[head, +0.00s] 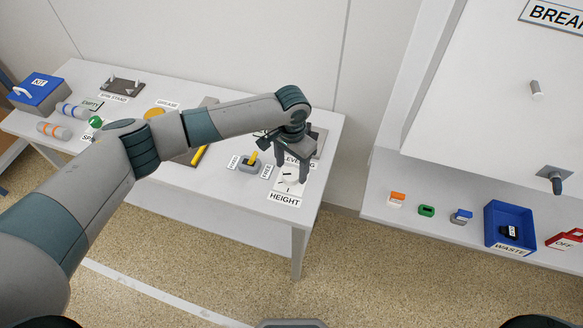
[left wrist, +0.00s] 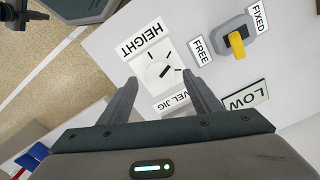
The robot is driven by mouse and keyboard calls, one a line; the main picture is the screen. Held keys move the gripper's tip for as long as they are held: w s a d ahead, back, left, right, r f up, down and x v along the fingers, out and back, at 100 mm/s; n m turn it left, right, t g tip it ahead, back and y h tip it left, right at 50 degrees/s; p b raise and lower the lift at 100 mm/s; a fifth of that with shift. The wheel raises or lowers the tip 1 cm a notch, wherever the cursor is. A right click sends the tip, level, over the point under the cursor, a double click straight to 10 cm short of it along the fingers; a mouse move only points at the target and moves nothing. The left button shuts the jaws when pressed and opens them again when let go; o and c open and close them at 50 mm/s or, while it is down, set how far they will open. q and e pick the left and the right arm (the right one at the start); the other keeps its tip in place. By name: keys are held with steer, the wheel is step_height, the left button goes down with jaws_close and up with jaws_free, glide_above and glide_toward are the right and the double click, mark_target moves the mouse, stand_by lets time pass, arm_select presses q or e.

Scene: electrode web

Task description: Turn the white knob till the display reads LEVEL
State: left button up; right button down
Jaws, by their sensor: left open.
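The white knob (left wrist: 155,68) sits on the white table above the HEIGHT label, with a dark pointer mark on it. It also shows in the head view (head: 290,185), partly covered by my gripper. My left gripper (left wrist: 165,84) is open, its two fingers reaching down on either side of the knob's near part, with nothing held. I cannot tell whether the fingers touch the knob. The display (left wrist: 245,95) reads LOW in the left wrist view. In the head view the display is hidden behind my gripper. My right gripper is not in view.
A yellow-handled switch (head: 252,159) stands left of the knob between two labels, FIXED and FREE. A blue kit box (head: 40,92) stands at the table's far left. A blue WASTE bin (head: 493,222) is on the shelf at right, past a floor gap.

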arm_select(q)
steer(key=shift+f, duration=1.15)
steer(key=c, duration=1)
steer(key=shift+c, duration=0.2)
steer(key=shift+m+p, duration=0.3)
steer(key=shift+m, duration=1.5)
steer(key=shift+r, duration=0.1)
